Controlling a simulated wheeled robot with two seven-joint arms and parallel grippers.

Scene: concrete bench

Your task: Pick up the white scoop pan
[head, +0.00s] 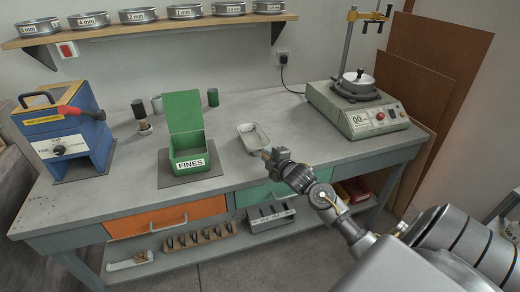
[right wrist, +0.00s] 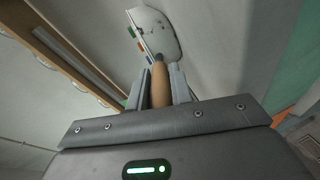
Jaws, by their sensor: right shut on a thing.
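The white scoop pan (head: 252,137) shows in the head view near the middle of the bench, to the right of the green box. My right gripper (head: 272,158) is at its near end, by the bench's front edge. In the right wrist view the two fingers (right wrist: 159,88) are shut on the pan's wooden handle (right wrist: 158,72), one on each side. The pale pan (right wrist: 154,30) points away beyond the fingertips. I cannot tell whether the pan touches the bench top. My left gripper is not in view.
The green FINES box (head: 188,163) stands left of the pan on a dark mat. A sieve shaker (head: 357,108) stands right, a blue machine (head: 62,135) far left. A shelf of sieves (head: 150,31) hangs above. Bare bench top (head: 110,185) lies between the blue machine and green box.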

